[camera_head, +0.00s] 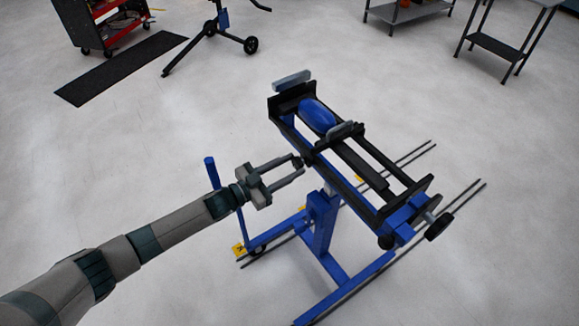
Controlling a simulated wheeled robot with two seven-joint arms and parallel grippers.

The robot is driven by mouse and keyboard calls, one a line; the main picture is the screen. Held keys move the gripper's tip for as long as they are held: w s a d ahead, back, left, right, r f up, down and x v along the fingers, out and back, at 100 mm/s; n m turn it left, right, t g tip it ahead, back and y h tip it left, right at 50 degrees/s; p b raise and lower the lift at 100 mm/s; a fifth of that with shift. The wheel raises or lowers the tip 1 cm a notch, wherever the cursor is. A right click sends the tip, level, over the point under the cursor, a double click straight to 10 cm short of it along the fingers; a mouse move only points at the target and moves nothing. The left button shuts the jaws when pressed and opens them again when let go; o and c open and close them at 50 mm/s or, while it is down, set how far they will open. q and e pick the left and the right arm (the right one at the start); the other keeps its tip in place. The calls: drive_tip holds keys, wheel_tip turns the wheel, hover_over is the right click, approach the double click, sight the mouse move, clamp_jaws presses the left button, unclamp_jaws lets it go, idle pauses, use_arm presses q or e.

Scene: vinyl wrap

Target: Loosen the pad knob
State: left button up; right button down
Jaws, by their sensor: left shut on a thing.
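A blue and black stand (322,215) with a long black-railed frame on top is in the middle of the head view. A blue rounded pad (317,115) lies in the far part of the frame. My left gripper (300,165) reaches in from the left, its two fingers shut on a small dark knob (307,159) at the frame's left side, which I take for the pad knob. The fingertips partly hide it. A black knob (438,227) on a short rod is at the frame's near right end. My right gripper is not in view.
A blue upright handle (211,172) rises beside my left arm. A black mat (122,68), a red tool cart (104,22) and another wheeled stand (213,28) are at the back left. Grey tables (505,42) are at the back right. Open pale floor surrounds the stand.

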use_arm(q)
drive_tip(key=shift+n, duration=0.8)
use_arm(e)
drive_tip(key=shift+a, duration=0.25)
use_arm(q)
drive_tip(key=o, duration=1.1)
drive_tip(key=shift+c, duration=0.2)
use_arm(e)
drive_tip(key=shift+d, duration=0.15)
use_arm(q)
drive_tip(key=shift+a, duration=0.1)
drive_tip(key=shift+s+a+f, duration=0.1)
drive_tip(key=shift+s+a, duration=0.15)
drive_tip(key=shift+a, duration=0.1)
drive_tip(key=b+v, duration=0.4)
drive_tip(key=v, duration=1.2)
drive_tip(key=shift+a+b, duration=0.2)
drive_tip(key=shift+b, duration=0.1)
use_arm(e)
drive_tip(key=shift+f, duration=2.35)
